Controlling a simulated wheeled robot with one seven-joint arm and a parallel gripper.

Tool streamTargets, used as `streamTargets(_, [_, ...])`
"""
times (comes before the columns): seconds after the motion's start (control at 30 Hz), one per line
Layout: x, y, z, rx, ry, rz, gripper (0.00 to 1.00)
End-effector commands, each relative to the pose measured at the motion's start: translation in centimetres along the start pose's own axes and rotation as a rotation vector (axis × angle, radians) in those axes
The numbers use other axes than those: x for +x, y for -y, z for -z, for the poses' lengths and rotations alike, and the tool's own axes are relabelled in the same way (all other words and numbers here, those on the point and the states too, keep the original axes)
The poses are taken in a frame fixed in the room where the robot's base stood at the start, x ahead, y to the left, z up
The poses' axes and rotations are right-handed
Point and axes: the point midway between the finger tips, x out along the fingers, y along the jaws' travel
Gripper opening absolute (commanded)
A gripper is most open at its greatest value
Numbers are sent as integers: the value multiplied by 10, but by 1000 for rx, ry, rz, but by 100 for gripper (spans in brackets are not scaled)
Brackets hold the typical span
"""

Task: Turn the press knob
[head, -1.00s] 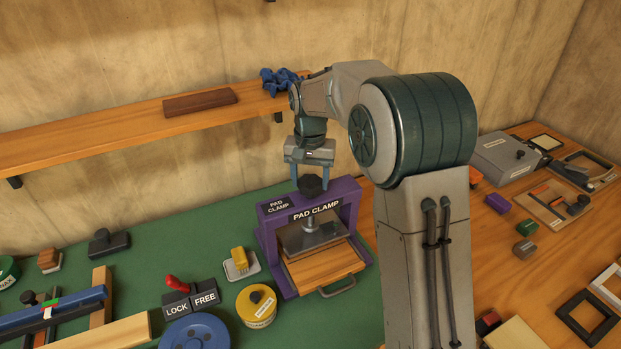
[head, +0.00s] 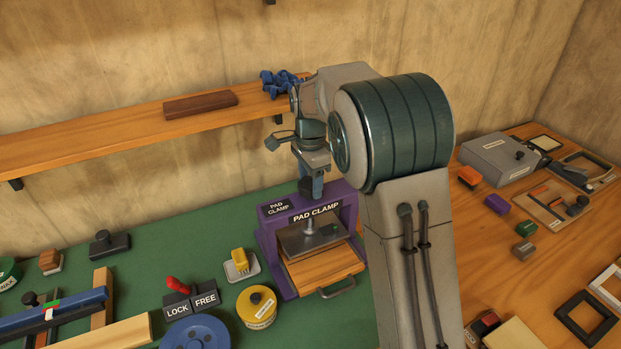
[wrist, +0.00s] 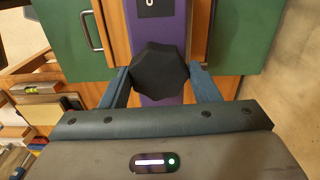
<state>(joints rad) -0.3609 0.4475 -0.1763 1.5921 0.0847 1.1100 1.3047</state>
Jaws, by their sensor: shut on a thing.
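The press is a purple frame (head: 268,234) labelled PAD CLAMP, standing on the green mat. Its black faceted knob (wrist: 160,71) sits on top of the frame's crossbar in the wrist view. My gripper (wrist: 160,80) is shut on the knob, with one blue finger on each side. In the head view my gripper (head: 312,188) points straight down over the crossbar and its fingers mostly hide the knob. A grey pressing plate (head: 305,240) hangs under the crossbar above a wooden drawer board (head: 318,268) with a metal handle.
A wooden shelf (head: 90,137) with a brown block (head: 200,103) and a blue crumpled thing (head: 278,83) is behind the arm. A red-lever LOCK/FREE switch (head: 190,300), yellow tin (head: 257,306) and yellow-handled brush (head: 241,264) stand left of the press.

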Motion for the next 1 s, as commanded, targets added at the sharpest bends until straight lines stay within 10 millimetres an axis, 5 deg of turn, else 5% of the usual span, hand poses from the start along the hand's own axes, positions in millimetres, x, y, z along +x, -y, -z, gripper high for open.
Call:
streamTargets(0.4, [-3,2,1,250,-1,8,33])
streamTargets(1.0, [-3,2,1,313,-1,8,33])
